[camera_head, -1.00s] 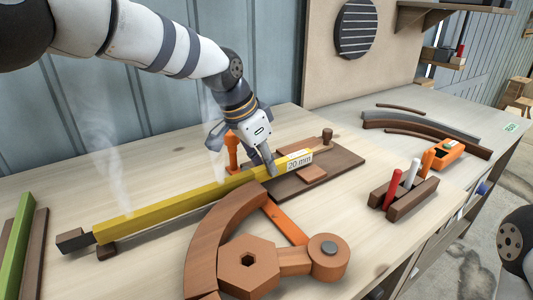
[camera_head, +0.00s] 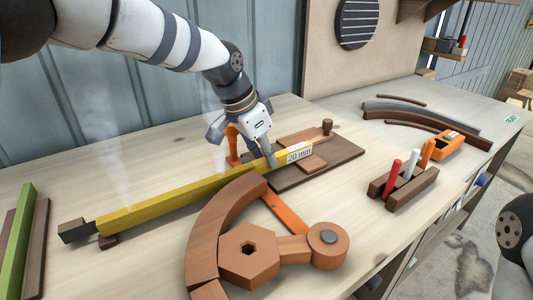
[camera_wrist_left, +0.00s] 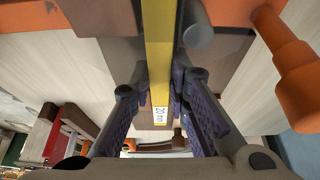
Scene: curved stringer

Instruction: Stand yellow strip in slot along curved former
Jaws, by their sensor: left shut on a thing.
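The long yellow strip (camera_head: 180,200) lies along the bench, with a white "20 mm" label (camera_head: 299,154) at its right end. My left gripper (camera_head: 269,157) is shut on the strip close to the label. In the left wrist view the strip (camera_wrist_left: 159,50) runs between the two fingers (camera_wrist_left: 160,100). The strip's left end is by a dark block (camera_head: 77,231). My right gripper is not in view.
A brown board (camera_head: 335,160) with a small peg lies under the strip's right end. An orange clamp (camera_head: 232,145) stands behind the strip. A rack (camera_head: 403,189) with red, white and orange handles is at the right. A green strip (camera_head: 18,240) is at far left.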

